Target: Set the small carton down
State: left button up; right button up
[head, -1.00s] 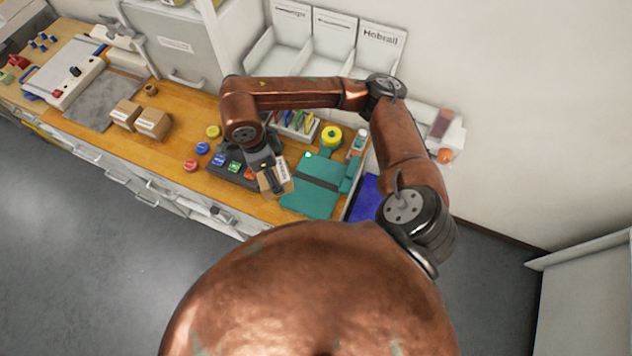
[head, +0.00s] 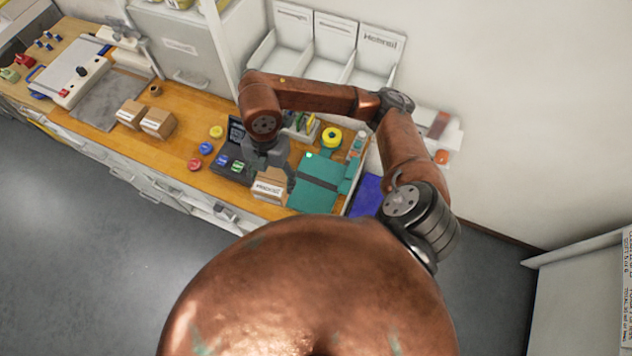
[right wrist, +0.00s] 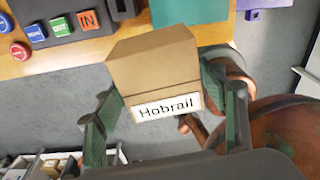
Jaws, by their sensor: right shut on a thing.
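My right gripper (head: 271,172) is shut on the small carton (head: 268,188), a brown box with a white label. In the head view the carton is at the counter's front edge, left of the teal folded item. My left gripper is not in view.
The wooden counter (head: 190,125) holds two more cartons (head: 158,122) at left and red, blue and yellow round items (head: 205,149). A dark panel with coloured labels (head: 232,166) lies left of the carton. The teal item (head: 316,184) is close on its right. White bins (head: 335,55) stand behind.

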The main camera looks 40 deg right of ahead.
jog(key=shift+r+m, duration=0.1)
jog(key=shift+m, duration=0.3)
jog(key=shift+d, duration=0.15)
jog(key=d+f+p, duration=0.1)
jog(key=d+f, duration=0.2)
jog(key=d, duration=0.1)
jog(key=s+d+f+p, duration=0.1)
jog(key=d+f, duration=0.3)
jog(key=d, duration=0.1)
jog(key=d+f, duration=0.3)
jog(key=d, duration=0.1)
jog(key=shift+s+d+f+p, duration=0.15)
jog(key=shift+d+p, duration=0.15)
jog(key=shift+p, duration=0.1)
notch_tip(320, 180, down, 2)
jog(key=shift+f+p, duration=0.1)
jog(key=shift+p, duration=0.4)
jog(key=shift+f, duration=0.25)
